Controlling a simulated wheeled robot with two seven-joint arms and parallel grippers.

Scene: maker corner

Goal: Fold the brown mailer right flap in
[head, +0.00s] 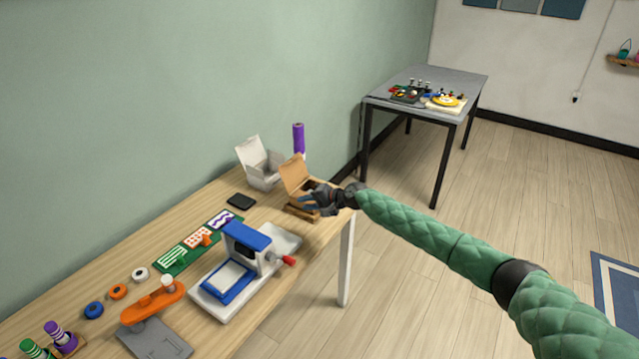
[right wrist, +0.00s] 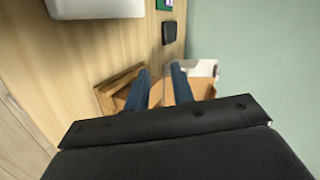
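The brown mailer (head: 294,174) stands near the far right end of the wooden table in the head view, its lid raised at the back. My right gripper (head: 312,203) is at its front right side and covers part of the box and its flaps. In the right wrist view, the two blue fingers (right wrist: 159,80) are spread apart over the brown mailer (right wrist: 203,87), with a brown panel (right wrist: 107,96) to their left. Which panel is the right flap, and whether a finger touches it, I cannot tell. My left gripper is not in view.
A white open mailer (head: 262,170) and a purple roll (head: 299,138) stand behind the brown one. A black pad (head: 241,201) and a blue-and-white press (head: 243,267) are to its left. The table's right edge is close to the brown mailer.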

